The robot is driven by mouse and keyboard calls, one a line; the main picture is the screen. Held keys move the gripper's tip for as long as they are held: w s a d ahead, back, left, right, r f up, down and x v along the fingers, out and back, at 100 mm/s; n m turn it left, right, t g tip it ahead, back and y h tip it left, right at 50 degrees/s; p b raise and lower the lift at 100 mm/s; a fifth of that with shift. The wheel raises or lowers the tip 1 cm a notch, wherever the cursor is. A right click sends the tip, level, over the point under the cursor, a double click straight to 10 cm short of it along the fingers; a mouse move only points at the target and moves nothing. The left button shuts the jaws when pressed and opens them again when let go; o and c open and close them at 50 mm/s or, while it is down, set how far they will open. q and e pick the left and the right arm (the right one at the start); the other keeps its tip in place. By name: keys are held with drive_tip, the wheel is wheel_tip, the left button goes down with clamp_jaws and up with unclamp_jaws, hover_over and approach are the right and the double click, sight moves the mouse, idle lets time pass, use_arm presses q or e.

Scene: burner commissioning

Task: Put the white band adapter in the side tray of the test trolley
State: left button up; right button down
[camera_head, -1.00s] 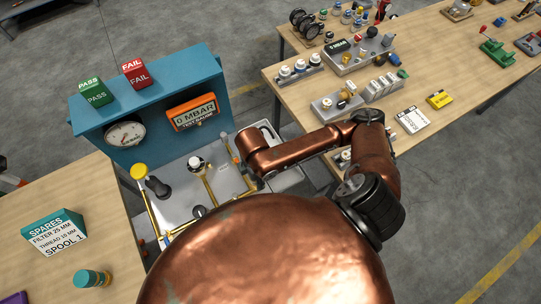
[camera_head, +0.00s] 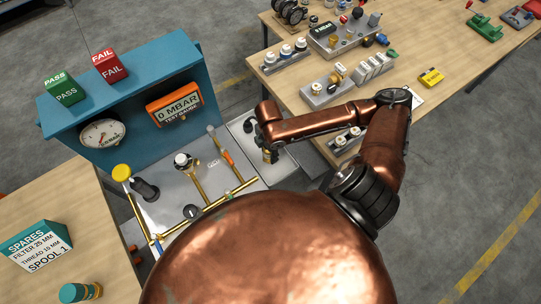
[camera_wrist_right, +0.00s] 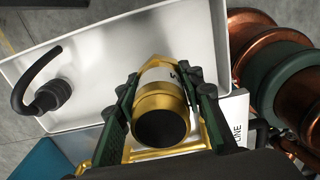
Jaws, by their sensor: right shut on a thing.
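My right gripper (camera_head: 269,156) is over the side tray (camera_head: 284,173) at the right of the test trolley (camera_head: 205,184). In the right wrist view the gripper (camera_wrist_right: 160,124) is shut on the white band adapter (camera_wrist_right: 162,102), a brass fitting with a white band and a dark open end towards the camera. The white tray (camera_wrist_right: 190,30) lies behind and below it. The adapter appears held above the tray floor; the exact gap cannot be told. A black hooked part (camera_wrist_right: 50,93) lies in the tray. My left gripper is not in view.
The trolley carries brass pipework, a dial gauge (camera_head: 102,133), an orange 0 MBAR display (camera_head: 174,104) and PASS and FAIL blocks. A wooden bench (camera_head: 430,45) with several fittings stands right. A SPARES box (camera_head: 37,245) is on the left table.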

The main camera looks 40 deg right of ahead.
drive_tip(key=shift+d+f, duration=0.3)
drive_tip(key=shift+f, duration=0.05)
drive_tip(key=shift+w+f+b, duration=0.1)
drive_tip(key=shift+f+b, duration=0.25)
drive_tip(key=shift+f, duration=1.2)
drive_tip(key=shift+f, duration=0.1)
drive_tip(key=c, duration=1.3)
unclamp_jaws()
wheel_tip(320, 180, up, 12)
drive_tip(key=shift+r+p, duration=0.1)
drive_tip(key=shift+p, duration=1)
